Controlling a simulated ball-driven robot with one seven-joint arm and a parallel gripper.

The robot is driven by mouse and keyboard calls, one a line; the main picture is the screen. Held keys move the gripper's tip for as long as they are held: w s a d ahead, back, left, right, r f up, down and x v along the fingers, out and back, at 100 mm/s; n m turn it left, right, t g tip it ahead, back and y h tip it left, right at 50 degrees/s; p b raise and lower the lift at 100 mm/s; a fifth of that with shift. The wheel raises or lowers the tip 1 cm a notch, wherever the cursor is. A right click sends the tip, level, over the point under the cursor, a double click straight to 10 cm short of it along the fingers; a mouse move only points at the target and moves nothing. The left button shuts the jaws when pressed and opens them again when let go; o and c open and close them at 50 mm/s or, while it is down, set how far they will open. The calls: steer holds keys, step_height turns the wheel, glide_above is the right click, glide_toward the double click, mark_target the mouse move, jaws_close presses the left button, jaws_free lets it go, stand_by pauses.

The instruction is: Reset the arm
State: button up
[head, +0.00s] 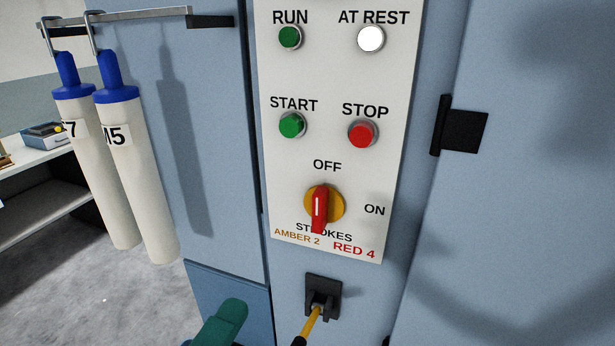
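My gripper does not show in the head view, so its state and anything in it are hidden. The task's arm is not identifiable here. A rounded teal shape (225,322) rises from the bottom edge, and I cannot tell what it belongs to.
A white control panel (390,120) has a bright AT REST lamp (370,39) and a red-handled switch (319,208) upright under OFF. Below, a yellow rod (311,323) meets a black bracket (334,292). Two cream tubes (140,190) hang left; a shelf (50,154) stands behind.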

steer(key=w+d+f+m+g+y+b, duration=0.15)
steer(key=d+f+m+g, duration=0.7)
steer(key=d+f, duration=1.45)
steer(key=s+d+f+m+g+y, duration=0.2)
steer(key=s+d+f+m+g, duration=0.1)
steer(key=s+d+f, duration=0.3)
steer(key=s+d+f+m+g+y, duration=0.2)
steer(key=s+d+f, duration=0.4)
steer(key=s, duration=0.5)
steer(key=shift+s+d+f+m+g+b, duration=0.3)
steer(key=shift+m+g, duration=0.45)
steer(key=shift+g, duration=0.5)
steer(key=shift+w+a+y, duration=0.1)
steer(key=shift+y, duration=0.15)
